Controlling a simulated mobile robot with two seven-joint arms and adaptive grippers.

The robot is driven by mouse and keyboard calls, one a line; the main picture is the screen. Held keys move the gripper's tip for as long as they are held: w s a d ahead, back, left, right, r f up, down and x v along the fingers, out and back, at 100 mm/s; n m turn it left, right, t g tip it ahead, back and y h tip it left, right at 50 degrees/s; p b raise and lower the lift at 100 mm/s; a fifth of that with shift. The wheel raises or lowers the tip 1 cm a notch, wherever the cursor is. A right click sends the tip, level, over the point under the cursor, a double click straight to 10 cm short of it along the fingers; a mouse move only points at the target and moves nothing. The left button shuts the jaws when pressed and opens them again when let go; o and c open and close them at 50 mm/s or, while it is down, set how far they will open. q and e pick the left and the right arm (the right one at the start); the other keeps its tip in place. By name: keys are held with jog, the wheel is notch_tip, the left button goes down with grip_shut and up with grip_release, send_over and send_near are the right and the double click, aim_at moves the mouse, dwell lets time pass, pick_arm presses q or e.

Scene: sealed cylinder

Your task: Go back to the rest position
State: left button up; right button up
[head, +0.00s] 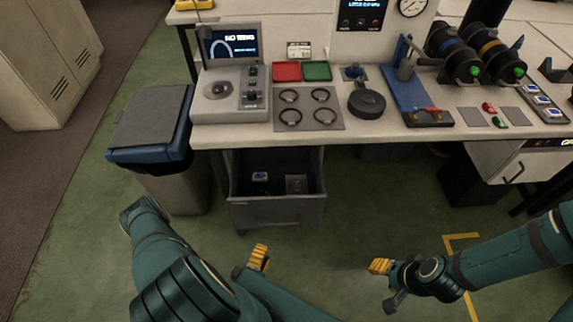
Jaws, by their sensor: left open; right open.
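My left gripper (258,258) shows only in part at the bottom middle, its yellow fingertip pads standing up beside my teal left arm. It is open and holds nothing that I can see. My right gripper (384,283) is open and empty at the lower right, its yellow pad pointing left. Both grippers are in front of the workbench (240,136) and below its top, apart from everything on it.
An open grey drawer (278,212) under the bench holds small items. A bin with a blue-rimmed lid (150,118) stands left of it. On the bench are a tester with a screen (230,92), red (287,72) and green (317,71) trays, rings on a plate (309,123), a blue press (408,90) and cylinders (452,55).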

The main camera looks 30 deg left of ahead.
pick_arm(q)
jog(key=w+d+r+m+g+h, duration=0.2)
jog(key=w+d+m+g+h, duration=0.4)
jog(key=w+m, duration=0.45)
jog(key=s+d+r+m+g, duration=0.4)
jog(key=d+r+m+g, duration=0.3)
jog(key=r, duration=0.4)
jog(key=shift+d+m+g, duration=0.15)
jog(key=shift+m+g, duration=0.35)
jog(key=shift+m, duration=0.25)
jog(key=shift+w, duration=0.1)
